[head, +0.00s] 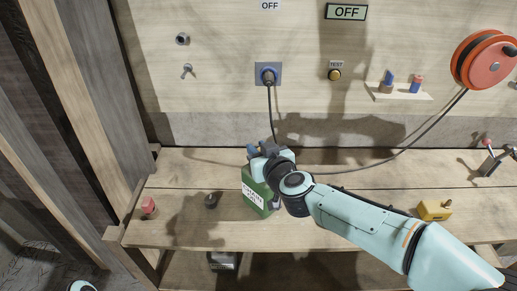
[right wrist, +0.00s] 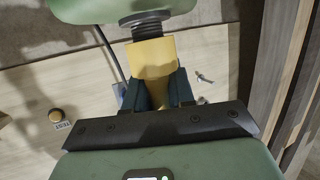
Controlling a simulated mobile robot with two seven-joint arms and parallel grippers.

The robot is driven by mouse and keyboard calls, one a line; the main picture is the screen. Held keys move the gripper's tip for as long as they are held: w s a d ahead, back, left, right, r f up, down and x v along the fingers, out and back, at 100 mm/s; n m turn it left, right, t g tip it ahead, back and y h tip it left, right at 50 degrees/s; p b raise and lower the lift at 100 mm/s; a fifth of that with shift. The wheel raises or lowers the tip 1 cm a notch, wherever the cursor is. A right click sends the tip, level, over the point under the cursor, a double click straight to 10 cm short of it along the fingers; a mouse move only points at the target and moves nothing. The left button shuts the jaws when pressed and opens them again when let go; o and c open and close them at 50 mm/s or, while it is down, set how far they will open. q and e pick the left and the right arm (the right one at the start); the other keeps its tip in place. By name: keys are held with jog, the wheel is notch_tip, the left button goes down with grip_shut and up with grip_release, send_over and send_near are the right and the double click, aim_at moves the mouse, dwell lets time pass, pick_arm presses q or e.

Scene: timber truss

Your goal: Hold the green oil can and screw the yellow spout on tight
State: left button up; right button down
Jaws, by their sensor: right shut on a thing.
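The green oil can (head: 257,192) with a white label stands on the workbench near its middle. My right gripper (head: 262,150) is over the top of the can in the head view and hides its neck. In the right wrist view the right gripper (right wrist: 158,92) is shut on the yellow spout (right wrist: 152,58). The spout's wide end is at the dark threaded neck (right wrist: 144,24) of the can, whose green body (right wrist: 100,8) is at the top edge. Some thread still shows; I cannot tell how tightly they join. My left gripper is not in view.
On the bench are a dark knob-like piece (head: 211,201), a red piece (head: 149,206), a yellow block (head: 435,210) and a lever unit (head: 491,163). A cable (head: 400,150) runs from the red reel (head: 484,60) behind the can. The bench left of the can is mostly clear.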

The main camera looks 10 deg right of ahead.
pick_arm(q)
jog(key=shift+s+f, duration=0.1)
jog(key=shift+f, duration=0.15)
pick_arm(e)
jog(key=shift+f, duration=0.3)
jog(key=c, duration=0.9)
grip_release()
jog(key=shift+s, duration=0.1)
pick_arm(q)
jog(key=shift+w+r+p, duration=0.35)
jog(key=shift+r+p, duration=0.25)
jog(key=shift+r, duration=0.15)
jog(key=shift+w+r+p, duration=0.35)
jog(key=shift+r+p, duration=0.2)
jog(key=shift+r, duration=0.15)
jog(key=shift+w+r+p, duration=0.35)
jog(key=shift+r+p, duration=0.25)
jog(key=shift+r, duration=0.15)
pick_arm(e)
jog(key=shift+v, duration=6.55)
